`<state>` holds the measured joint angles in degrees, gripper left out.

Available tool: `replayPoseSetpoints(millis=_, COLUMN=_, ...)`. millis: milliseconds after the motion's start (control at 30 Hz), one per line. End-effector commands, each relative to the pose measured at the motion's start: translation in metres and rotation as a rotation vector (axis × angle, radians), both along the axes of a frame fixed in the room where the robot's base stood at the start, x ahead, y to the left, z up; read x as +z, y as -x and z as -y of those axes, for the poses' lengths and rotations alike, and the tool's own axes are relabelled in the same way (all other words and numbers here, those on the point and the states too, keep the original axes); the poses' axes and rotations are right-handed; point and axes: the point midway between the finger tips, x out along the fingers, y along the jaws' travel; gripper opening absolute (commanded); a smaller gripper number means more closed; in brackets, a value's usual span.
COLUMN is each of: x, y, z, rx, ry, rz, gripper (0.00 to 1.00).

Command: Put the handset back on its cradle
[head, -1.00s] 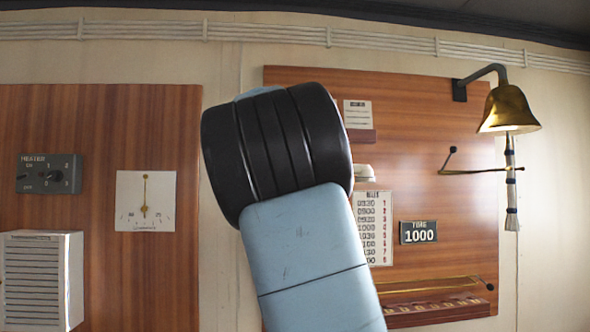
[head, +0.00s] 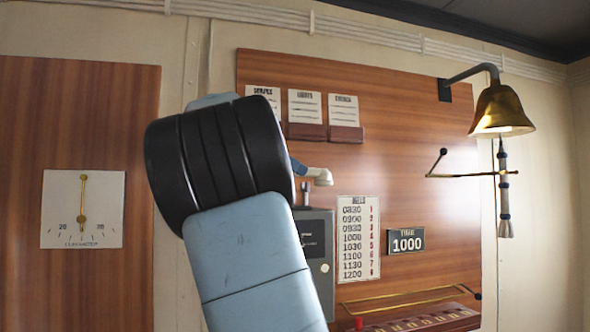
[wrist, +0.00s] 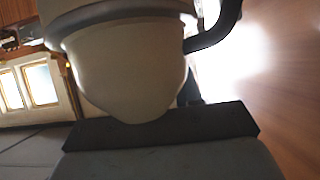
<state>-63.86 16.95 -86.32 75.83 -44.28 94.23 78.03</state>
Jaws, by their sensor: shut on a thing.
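The cream handset (head: 318,176) shows in the head view as a pale end sticking out to the right of my arm's black joint. It is in the air, above a grey box (head: 318,262) on the wooden wall panel. My gripper (head: 298,167) shows only as a small blue part beside the handset and is mostly hidden by my arm. In the wrist view the handset (wrist: 125,65) fills the upper middle, against the dark finger pad (wrist: 160,127) of my shut gripper. A black curved piece (wrist: 218,28) is beside it. I cannot make out the cradle; my arm covers the box's left part.
Card holders (head: 305,131) are on the panel above the handset. A bell timetable (head: 358,238) and a "1000" sign (head: 405,240) are to the right of the box. A brass bell (head: 502,108) hangs at far right. A brass rail (head: 405,297) runs low on the panel.

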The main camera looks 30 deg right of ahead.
Motion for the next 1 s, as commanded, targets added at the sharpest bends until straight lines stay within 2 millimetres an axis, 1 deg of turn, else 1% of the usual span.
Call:
replayPoseSetpoints(millis=100, x=-0.002, y=-0.009, z=0.000, rx=0.004, ry=0.003, rz=-0.001, gripper=0.00)
replayPoseSetpoints(millis=500, x=-0.005, y=-0.031, z=0.004, rx=0.008, ry=0.001, rz=0.000, gripper=0.00)
replayPoseSetpoints(millis=800, x=-0.020, y=-0.030, z=0.003, rx=0.011, ry=0.000, rz=-0.001, gripper=0.00)
replayPoseSetpoints(millis=1000, x=-0.027, y=-0.030, z=0.003, rx=0.010, ry=0.001, rz=-0.002, gripper=0.00)
